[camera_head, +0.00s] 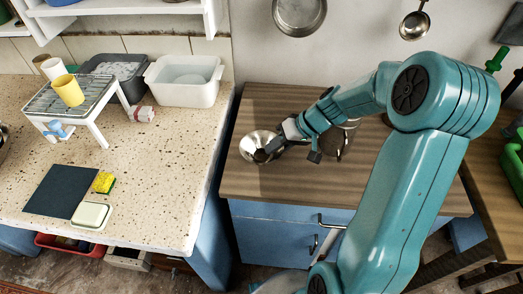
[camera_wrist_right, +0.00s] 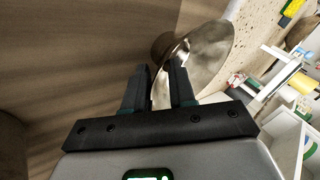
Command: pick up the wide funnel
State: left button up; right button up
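The wide funnel (camera_head: 257,144) is a shiny metal cone near the left edge of the wooden cabinet top. Its broad mouth faces up in the head view. My right gripper (camera_head: 271,148) reaches it from the right, at the right side of its rim. In the right wrist view the funnel (camera_wrist_right: 213,52) lies just beyond the fingers (camera_wrist_right: 163,68). The fingers stand apart, with shiny metal showing between them. The right finger covers part of the funnel. I cannot tell whether both fingers touch it. My left gripper is not in view.
The wooden top (camera_head: 260,100) has free room behind and in front of the funnel. A metal vessel (camera_head: 343,140) stands close to my right wrist, partly hidden. The speckled counter (camera_head: 150,180) is to the left. A pan (camera_head: 299,14) and ladle (camera_head: 414,25) hang behind.

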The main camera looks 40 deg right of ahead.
jog(key=shift+w+a+f, duration=0.1)
jog(key=shift+w+f, duration=0.2)
jog(key=shift+f, duration=0.15)
jog(key=shift+s+a+r, duration=0.1)
jog(key=shift+c, duration=0.7)
grip_shut()
jog(key=shift+s, duration=0.1)
